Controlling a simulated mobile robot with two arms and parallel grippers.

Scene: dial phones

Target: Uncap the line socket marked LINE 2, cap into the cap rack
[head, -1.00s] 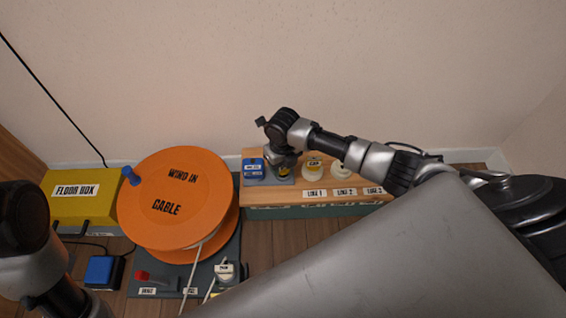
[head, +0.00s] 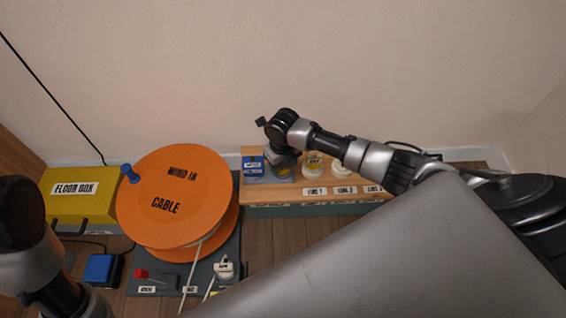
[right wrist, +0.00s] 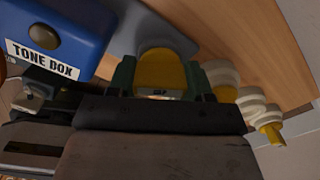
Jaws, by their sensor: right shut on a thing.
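My right gripper (right wrist: 160,82) is shut on a yellow cap (right wrist: 160,68). In the head view my right gripper (head: 283,165) is over a grey plate (head: 291,178), apparently the cap rack, between the blue box and the sockets. The plate also shows behind the cap in the right wrist view (right wrist: 158,24). I cannot tell whether the cap touches it. The LINE 2 socket (head: 341,168) is white and bare behind its label (head: 345,190). The LINE 1 socket wears a yellow cap (head: 313,164). LINE 3's socket is hidden by my arm in the head view. My left gripper is not visible.
The blue tone box (head: 253,168) stands just left of the plate; it is close in the right wrist view (right wrist: 60,35). Farther left are the orange cable reel (head: 178,198) and yellow floor box (head: 78,196). The wall is behind the wooden shelf.

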